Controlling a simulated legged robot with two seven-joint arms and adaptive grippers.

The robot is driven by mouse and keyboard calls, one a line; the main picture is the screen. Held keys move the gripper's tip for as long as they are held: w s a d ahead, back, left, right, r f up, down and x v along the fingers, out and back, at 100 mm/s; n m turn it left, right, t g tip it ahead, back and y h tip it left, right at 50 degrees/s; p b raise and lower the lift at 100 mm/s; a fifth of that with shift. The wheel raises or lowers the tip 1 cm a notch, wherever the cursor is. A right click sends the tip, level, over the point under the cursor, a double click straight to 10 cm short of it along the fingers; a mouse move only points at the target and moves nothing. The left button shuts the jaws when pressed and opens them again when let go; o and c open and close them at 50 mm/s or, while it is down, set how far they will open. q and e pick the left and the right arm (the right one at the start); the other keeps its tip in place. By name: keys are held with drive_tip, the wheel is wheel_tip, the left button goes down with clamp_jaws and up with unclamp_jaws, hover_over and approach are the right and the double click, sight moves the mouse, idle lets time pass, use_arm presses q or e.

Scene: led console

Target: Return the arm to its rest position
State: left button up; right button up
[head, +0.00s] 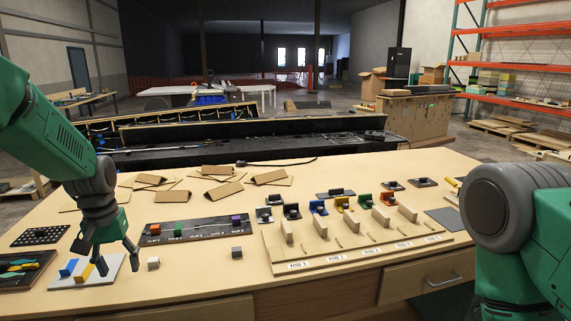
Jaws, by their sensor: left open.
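My left arm (60,140) comes in from the left, bent downward. Its gripper (118,268) is open and empty, fingers pointing down over the left end of the table, by a light plate (105,276) with blue and yellow pieces. Whether the fingertips touch the plate I cannot tell. My right arm (510,225) shows only as a large grey and green joint at the right edge; its gripper is out of view.
Brown folded pieces (222,190) lie behind. The front centre is clear.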

use_arm(q)
drive_tip(key=s+d+f+m+b, duration=0.1)
drive_tip(key=s+f+b, duration=0.3)
drive_tip(key=f, duration=0.5)
drive_tip(key=s+d+f+b, duration=0.1)
drive_tip(key=s+f, duration=0.5)
drive_tip(key=f, duration=0.3)
drive_tip(key=s+d+f+m+b, duration=0.1)
drive_tip(key=s+f+b, duration=0.3)
drive_tip(key=f, duration=0.5)
drive_tip(key=s+d+f+b, duration=0.1)
drive_tip(key=s+f+b, duration=0.1)
drive_tip(key=s+f, duration=0.2)
drive_tip(key=s+d+f+m+b, duration=0.1)
drive_tip(key=s+d+f, duration=0.1)
drive_tip(key=s, duration=0.8)
drive_tip(key=s+d+f+m+b, duration=0.1)
drive_tip(key=s+f+b, duration=0.1)
drive_tip(key=s+f, duration=0.3)
drive_tip(key=s, duration=0.3)
drive_tip(key=shift+d+f+t+b, duration=0.3)
drive_tip(key=shift+d, duration=0.1)
drive_tip(key=shift+w, duration=0.15)
